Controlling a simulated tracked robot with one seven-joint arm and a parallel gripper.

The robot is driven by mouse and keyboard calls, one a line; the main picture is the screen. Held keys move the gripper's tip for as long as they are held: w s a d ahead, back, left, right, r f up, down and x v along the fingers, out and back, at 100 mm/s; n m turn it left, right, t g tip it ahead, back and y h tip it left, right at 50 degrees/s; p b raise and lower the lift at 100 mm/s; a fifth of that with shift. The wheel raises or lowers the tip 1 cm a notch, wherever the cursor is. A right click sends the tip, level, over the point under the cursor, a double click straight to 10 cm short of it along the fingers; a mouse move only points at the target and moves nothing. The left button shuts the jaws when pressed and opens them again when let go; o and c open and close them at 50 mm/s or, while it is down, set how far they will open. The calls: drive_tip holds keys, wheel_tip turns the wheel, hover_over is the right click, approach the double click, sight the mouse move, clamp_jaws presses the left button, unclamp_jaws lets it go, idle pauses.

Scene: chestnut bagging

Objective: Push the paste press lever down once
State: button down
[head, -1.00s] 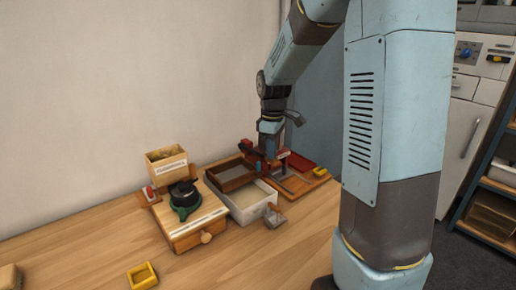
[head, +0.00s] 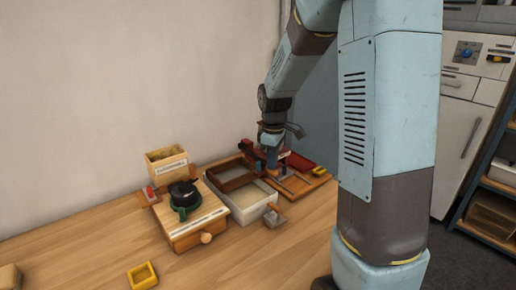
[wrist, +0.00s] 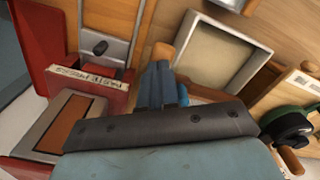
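The paste press stands at the back right of the table in the head view. In the wrist view its red body (wrist: 62,92) carries a "PASTE PRESS" label, left of my gripper. My gripper (head: 271,166) points down over the press in the head view. In the wrist view its blue fingers (wrist: 160,84) look closed together, with nothing seen between them. A tan rounded bar end (wrist: 162,52) shows just beyond the fingertips; it may be the lever's handle. I cannot tell whether the fingers touch it. The rest of the lever is hidden by my gripper.
A white-walled tray (head: 246,213) and a brown box (head: 233,178) stand left of the press. Farther left are a wooden drawer unit (head: 195,232) with a dark green-based pot (head: 184,197), and a labelled wooden bin (head: 167,162). The table's front is mostly clear.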

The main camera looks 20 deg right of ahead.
drive_tip(key=shift+s+f, duration=0.1)
drive_tip(key=shift+f, duration=0.35)
wheel_tip(320, 180, up, 9)
drive_tip(key=shift+w, duration=0.4)
idle(0.6)
drive_tip(key=shift+a, duration=0.1)
wheel_tip(320, 180, up, 5)
drive_tip(key=shift+r, duration=0.1)
idle(0.7)
